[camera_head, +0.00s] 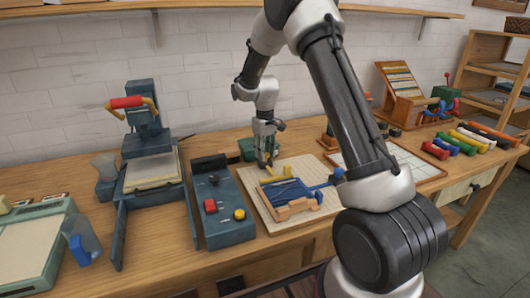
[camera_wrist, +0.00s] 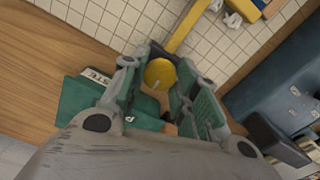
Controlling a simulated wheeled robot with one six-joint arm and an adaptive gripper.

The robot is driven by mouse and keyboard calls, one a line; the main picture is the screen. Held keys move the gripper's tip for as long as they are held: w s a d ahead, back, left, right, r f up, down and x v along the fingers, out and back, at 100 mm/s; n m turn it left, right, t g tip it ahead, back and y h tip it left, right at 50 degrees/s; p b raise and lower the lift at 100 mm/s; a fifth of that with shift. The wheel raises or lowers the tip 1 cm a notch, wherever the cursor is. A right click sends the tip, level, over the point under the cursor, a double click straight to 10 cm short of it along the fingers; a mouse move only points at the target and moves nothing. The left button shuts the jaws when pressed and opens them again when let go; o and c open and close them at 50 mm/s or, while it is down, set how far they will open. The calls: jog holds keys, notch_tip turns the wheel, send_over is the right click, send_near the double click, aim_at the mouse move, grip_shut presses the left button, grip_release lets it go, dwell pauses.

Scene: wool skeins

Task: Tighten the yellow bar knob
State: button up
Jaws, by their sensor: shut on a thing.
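The yellow bar knob (camera_wrist: 160,73) is a round yellow cap with a pale mark on its face. It sits between the two fingers of my gripper (camera_wrist: 158,84) in the wrist view, and the gripper is shut on it. A yellow bar (camera_wrist: 187,27) runs up and right from the knob over the gridded board. In the head view my gripper (camera_head: 266,160) points down at the back left of the pale gridded board (camera_head: 262,208). There the yellow bar (camera_head: 275,179) shows just below the fingers, and the knob itself is hard to make out.
A blue piece (camera_head: 292,190) and wooden blocks (camera_head: 297,208) lie on the board. A dark control box (camera_head: 222,225) with red and yellow buttons stands close at its left. A green box (camera_head: 246,149) labelled on one side is just behind. Colored rolls (camera_head: 470,140) lie at the right.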

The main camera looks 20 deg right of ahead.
jog(key=m, duration=1.1)
jog(key=shift+m, duration=0.5)
jog(key=o, duration=1)
jog(key=shift+o, duration=0.2)
jog(key=shift+r, duration=0.1)
notch_tip(320, 180, up, 12)
